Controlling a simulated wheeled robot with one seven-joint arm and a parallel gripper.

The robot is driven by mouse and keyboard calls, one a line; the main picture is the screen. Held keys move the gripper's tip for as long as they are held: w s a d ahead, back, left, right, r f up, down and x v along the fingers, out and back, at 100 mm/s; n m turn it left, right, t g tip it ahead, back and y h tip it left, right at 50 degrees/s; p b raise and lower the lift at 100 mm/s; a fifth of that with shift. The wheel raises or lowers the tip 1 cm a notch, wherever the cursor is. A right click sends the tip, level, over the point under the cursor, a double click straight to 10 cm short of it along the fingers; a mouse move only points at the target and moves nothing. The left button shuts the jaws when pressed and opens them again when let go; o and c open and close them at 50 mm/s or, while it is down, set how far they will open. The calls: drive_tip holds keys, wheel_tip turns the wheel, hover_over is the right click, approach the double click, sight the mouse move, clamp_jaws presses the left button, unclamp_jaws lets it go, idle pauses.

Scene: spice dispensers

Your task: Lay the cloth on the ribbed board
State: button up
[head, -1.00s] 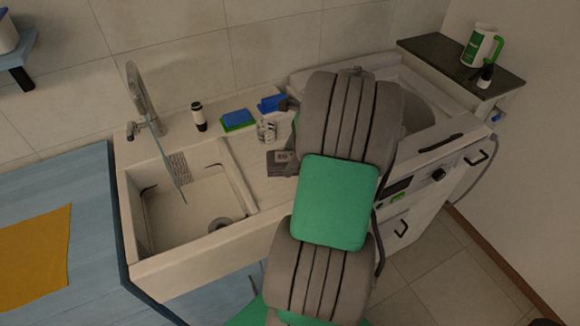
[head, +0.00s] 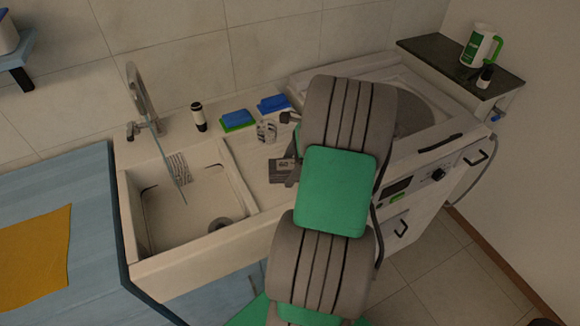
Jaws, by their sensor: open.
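An orange-yellow cloth (head: 35,258) lies flat on the blue counter at the left, partly cut off by the picture edge. The pale drainboard (head: 247,153) lies right of the sink basin; I cannot make out clear ribs on it, and my arm hides part of it. My arm stands across the middle of the view, over the washing machine side. A small grey part of my arm's end shows beside it, over the drainboard. My gripper's fingers cannot be made out behind the arm. The cloth is far left of the arm and apart from it.
The sink basin (head: 185,215) and tap (head: 142,95) lie between cloth and arm. A dark bottle (head: 198,117), two blue sponges (head: 237,118) (head: 272,103) and a clear glass (head: 266,132) stand behind the drainboard.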

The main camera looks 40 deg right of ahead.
drive_tip(key=p+v, duration=0.2)
drive_tip(key=v, duration=1)
drive_tip(key=w+a+r+n+h, duration=0.1)
drive_tip(key=w+a+r+n, duration=0.15)
drive_tip(key=a+n, duration=0.45)
drive_tip(key=w+a+r+n+h, duration=0.1)
drive_tip(key=w+a+r+n, duration=0.2)
drive_tip(key=a, duration=0.7)
drive_tip(key=s+a+f+n, duration=0.1)
drive_tip(key=s+a+n, duration=0.2)
drive_tip(key=a+n, duration=0.4)
drive_tip(key=s+a+f+n+t+h, duration=0.1)
drive_tip(key=s+a+n, duration=0.3)
drive_tip(key=a+n, duration=0.3)
drive_tip(key=shift+s+n+h, duration=0.2)
drive_tip(key=shift+n+h, duration=0.1)
drive_tip(key=shift+n, duration=0.7)
drive_tip(key=shift+a+f, duration=0.1)
drive_tip(key=shift+f, duration=0.05)
drive_tip(key=shift+c, duration=0.6)
